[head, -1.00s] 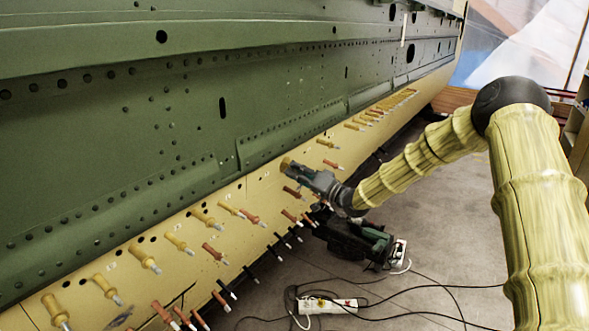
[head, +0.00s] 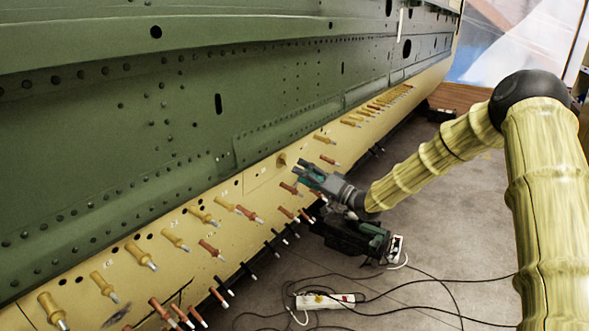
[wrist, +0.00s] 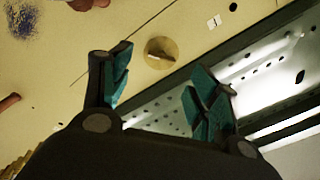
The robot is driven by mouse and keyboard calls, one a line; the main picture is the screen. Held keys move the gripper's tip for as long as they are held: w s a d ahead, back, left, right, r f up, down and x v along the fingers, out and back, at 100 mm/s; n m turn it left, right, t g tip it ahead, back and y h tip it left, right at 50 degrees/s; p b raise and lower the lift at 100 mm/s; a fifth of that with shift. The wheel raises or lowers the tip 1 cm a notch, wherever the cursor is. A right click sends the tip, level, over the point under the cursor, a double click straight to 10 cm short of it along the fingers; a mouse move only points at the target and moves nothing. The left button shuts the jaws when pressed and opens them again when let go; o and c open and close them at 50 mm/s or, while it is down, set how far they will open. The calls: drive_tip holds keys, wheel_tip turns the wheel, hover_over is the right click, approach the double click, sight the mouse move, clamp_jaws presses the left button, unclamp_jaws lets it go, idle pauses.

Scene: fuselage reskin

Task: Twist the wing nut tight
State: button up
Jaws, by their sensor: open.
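The wing nut (head: 282,160) is a small brass-coloured piece on the cream skin strip below the green panel. In the wrist view it shows as a round tan disc with a raised wing (wrist: 160,53), beyond and between the fingertips. My gripper (head: 301,173) is open, with teal finger pads, and stands off the panel just right of and below the wing nut. In the wrist view my gripper (wrist: 163,72) has nothing between its fingers. A gap separates it from the wing nut.
Several tan and red-brown pin fasteners (head: 140,256) stick out along the cream strip (head: 262,183), some close to my gripper. A dark green machine (head: 352,237) and a power strip with cables (head: 325,301) lie on the floor. Open floor is at the right.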

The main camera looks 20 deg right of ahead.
drive_tip(key=v, duration=0.6)
drive_tip(key=shift+s+d, duration=0.25)
drive_tip(key=shift+d, duration=0.05)
drive_tip(key=shift+f, duration=0.1)
drive_tip(key=shift+c, duration=0.2)
